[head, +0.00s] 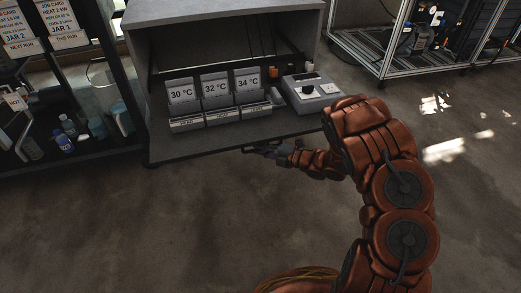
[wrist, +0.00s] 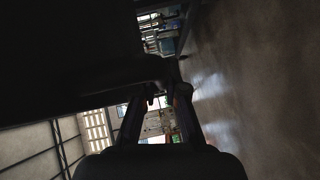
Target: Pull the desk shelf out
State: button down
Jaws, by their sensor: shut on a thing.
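The desk shelf (head: 290,126) is a dark flat board in the lower part of a grey desk (head: 220,10). Its front part sticks out beyond the desk's top. My gripper (head: 262,152) is at the front edge of the shelf, shut on its dark handle (head: 248,150). The arm reaches in from the right. In the wrist view my gripper's fingers (wrist: 163,97) close around a dark bar, mostly in shadow, so the exact grip is hard to see.
A dark rack (head: 85,155) stands left, a metal frame (head: 385,65) right. The floor in front is clear.

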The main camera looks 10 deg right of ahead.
jog(key=shift+s+d, duration=0.1)
jog(key=shift+d, duration=0.15)
jog(key=c, duration=1.6)
grip_release()
jog(key=shift+o, duration=0.6)
jog(key=shift+a, duration=0.1)
jog(key=v, duration=1.2)
